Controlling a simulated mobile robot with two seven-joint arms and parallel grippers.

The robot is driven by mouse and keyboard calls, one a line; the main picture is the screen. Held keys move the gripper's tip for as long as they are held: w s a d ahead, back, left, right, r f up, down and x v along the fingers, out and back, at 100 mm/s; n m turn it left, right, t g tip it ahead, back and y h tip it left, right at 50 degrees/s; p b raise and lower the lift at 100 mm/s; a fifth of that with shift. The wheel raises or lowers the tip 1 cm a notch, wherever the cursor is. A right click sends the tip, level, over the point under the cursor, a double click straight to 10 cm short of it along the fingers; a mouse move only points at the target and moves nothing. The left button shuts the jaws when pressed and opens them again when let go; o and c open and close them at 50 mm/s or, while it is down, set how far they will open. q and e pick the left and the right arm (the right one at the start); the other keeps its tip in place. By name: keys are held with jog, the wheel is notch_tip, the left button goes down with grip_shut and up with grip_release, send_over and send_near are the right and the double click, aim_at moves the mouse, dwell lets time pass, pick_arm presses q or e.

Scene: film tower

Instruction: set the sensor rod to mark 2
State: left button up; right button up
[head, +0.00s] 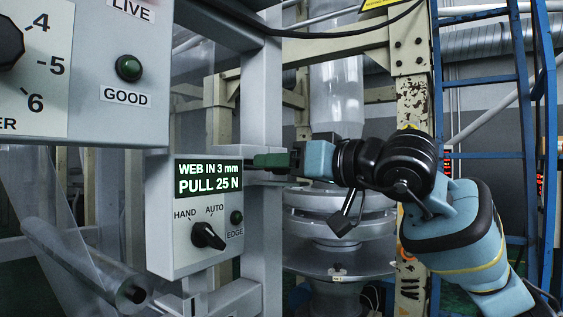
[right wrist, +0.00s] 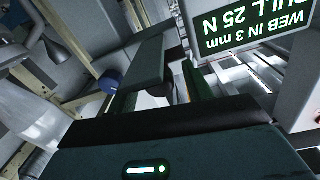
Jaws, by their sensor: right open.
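My right gripper (head: 275,160) reaches left, next to the upper right side of a grey control box (head: 168,225). A pale horizontal bar (head: 266,177) shows just below the fingers. I cannot tell whether it is the sensor rod, and no numbered rod marks can be read. The box's display (head: 208,178) reads "WEB IN 3 mm, PULL 25 N". My left gripper is not in view.
A larger panel (head: 100,75) with a dial and an unlit GOOD lamp (head: 129,67) hangs at upper left. A grey upright post (head: 262,100) stands behind the gripper. A blue knob (right wrist: 112,80) shows in the right wrist view. A blue ladder (head: 548,130) stands right.

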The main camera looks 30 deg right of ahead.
jog(key=shift+w+a, duration=0.1)
jog(key=shift+w, duration=0.2)
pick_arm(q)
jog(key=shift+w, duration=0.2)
pick_arm(e)
grip_shut()
jog(key=shift+v, duration=1.6)
grip_release()
jog(key=shift+w+f, duration=0.1)
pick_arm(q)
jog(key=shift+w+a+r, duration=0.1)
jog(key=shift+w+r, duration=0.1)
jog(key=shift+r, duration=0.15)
